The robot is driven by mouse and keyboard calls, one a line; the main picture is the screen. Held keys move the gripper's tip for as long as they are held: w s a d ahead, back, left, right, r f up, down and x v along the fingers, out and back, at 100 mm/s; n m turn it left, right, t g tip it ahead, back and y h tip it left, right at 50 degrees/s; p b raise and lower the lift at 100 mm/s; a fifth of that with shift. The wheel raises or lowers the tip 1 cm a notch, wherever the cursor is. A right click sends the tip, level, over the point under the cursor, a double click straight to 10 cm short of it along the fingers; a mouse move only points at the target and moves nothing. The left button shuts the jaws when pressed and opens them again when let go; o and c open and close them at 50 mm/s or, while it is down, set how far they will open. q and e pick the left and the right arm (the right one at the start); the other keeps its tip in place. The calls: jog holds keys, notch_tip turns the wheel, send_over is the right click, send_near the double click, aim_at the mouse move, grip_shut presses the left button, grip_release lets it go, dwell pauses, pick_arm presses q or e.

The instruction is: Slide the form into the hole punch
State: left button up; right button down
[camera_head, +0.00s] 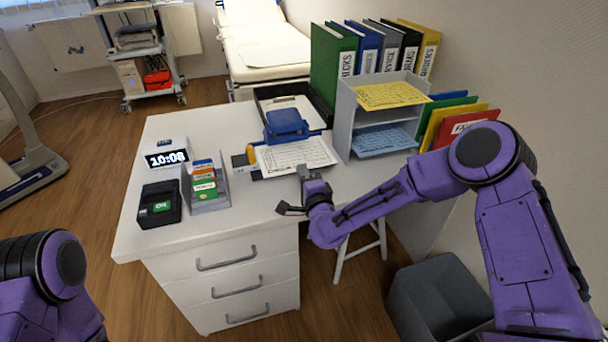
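The form (297,156), a white printed sheet, lies on the white desk in front of the blue hole punch (287,123). Its far edge meets the front of the punch. I cannot tell how deep the edge sits in the slot. My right gripper (292,190) is just in front of the form's near edge, over the front part of the desk. Its fingers are spread apart with nothing visible between them. Only a purple part of my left arm shows at the lower left; the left gripper is out of view.
A clock (166,158), a card holder (207,192) and a black card terminal (159,205) stand left on the desk. A black tray (318,104) lies behind the punch. A grey paper rack (345,118) and binders (333,65) stand right. A grey bin (440,300) is on the floor.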

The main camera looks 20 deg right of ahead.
jog(key=shift+w+a, duration=0.1)
jog(key=shift+w, duration=0.35)
jog(key=c, duration=1.3)
grip_release()
jog(key=s+b, duration=0.2)
jog(key=s, duration=0.8)
jog(key=shift+s, duration=0.25)
